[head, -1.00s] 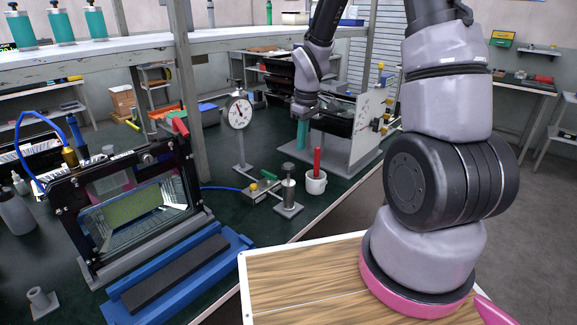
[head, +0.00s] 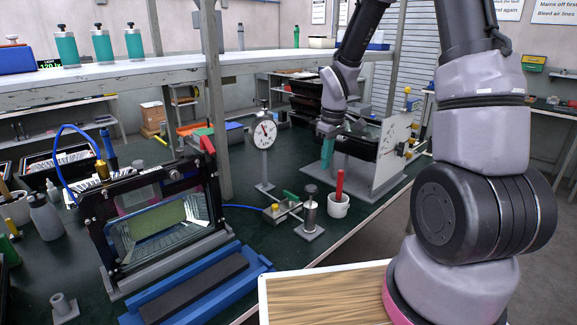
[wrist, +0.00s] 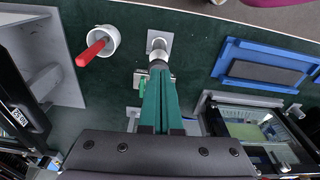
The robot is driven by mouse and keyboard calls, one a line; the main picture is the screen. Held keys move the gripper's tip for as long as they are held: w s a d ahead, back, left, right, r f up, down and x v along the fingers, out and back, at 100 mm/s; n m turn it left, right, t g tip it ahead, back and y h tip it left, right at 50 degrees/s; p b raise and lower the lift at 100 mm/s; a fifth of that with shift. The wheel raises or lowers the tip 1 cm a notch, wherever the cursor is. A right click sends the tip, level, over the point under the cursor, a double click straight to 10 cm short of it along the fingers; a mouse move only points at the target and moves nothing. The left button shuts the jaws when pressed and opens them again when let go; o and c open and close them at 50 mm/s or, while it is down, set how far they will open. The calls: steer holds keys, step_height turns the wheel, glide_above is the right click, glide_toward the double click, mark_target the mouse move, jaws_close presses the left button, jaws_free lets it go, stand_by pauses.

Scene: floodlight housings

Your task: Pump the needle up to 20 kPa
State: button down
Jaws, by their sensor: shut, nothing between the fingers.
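The hand pump (head: 311,212), a small metal cylinder with a dark knob, stands upright on a grey plate on the green bench. The round white dial gauge (head: 264,134) stands on a post behind it; its needle is too small to read.
A white cup (head: 338,206) with a red-handled tool stands right of the pump. An upright white panel (head: 388,155) is behind it. A black-framed housing (head: 160,225) and a blue tray (head: 205,285) are at left. A shelf post (head: 215,110) rises left of the gauge.

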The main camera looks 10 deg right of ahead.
mark_target(313, 187)
steer(key=w+a, duration=0.2)
steer(key=shift+w+f, duration=0.35)
steer(key=shift+f, duration=0.05)
steer(key=shift+w+a+f, duration=0.15)
steer(key=shift+f, duration=1.6)
steer(key=shift+w+a+f, duration=0.15)
steer(key=shift+f, duration=1.55)
steer(key=shift+f, duration=0.1)
